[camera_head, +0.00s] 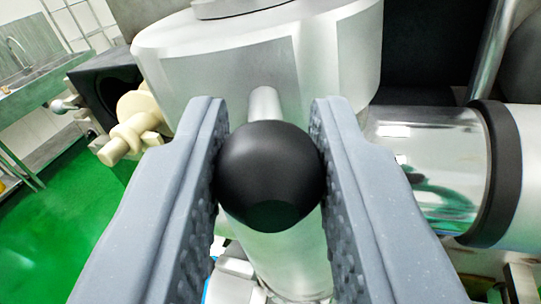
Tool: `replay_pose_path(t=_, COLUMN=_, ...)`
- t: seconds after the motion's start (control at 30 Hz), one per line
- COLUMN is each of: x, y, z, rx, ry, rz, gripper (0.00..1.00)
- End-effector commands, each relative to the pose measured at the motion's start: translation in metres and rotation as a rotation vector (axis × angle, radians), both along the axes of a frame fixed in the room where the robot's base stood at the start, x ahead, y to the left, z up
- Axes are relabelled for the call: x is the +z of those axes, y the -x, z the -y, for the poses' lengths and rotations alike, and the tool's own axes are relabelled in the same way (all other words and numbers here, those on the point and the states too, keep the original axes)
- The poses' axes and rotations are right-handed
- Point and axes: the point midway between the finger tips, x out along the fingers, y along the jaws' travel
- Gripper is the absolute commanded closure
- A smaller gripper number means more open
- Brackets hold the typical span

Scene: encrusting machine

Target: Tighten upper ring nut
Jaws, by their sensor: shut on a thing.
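The upper ring nut (215,70) is a large pale metal ring with flat facets, at the top middle of the view. A short metal rod sticks out from it towards me and ends in a black ball knob (268,175). My gripper (268,150) has its two grey, textured fingers on either side of the black knob and is shut on it. The knob hides part of the rod and of the metal column below the ring.
A clear cylinder with a black band (490,175) lies to the right, close to my right finger. Cream fittings (130,125) and a dark opening are on the left. Green floor (60,235) and a metal sink table (50,85) are beyond, at left.

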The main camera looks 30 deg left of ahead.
Motion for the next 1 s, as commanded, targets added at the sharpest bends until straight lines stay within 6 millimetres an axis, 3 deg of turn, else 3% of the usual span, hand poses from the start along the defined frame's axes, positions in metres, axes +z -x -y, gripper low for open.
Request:
replay_pose_path(t=0.8, x=0.0046, y=-0.0032, z=0.0085, rx=0.057, ry=-0.003, rz=0.008, gripper=1.00)
replay_pose_path(t=0.83, x=0.0047, y=-0.0033, z=0.0087, rx=0.056, ry=-0.003, rz=0.007, gripper=0.73)
replay_pose_path(t=0.9, x=0.0044, y=-0.0035, z=0.0090, rx=0.055, ry=-0.003, rz=0.007, gripper=0.56)
replay_pose_path(t=1.0, x=0.0035, y=-0.0038, z=0.0093, rx=0.055, ry=-0.002, rz=0.006, gripper=0.56)
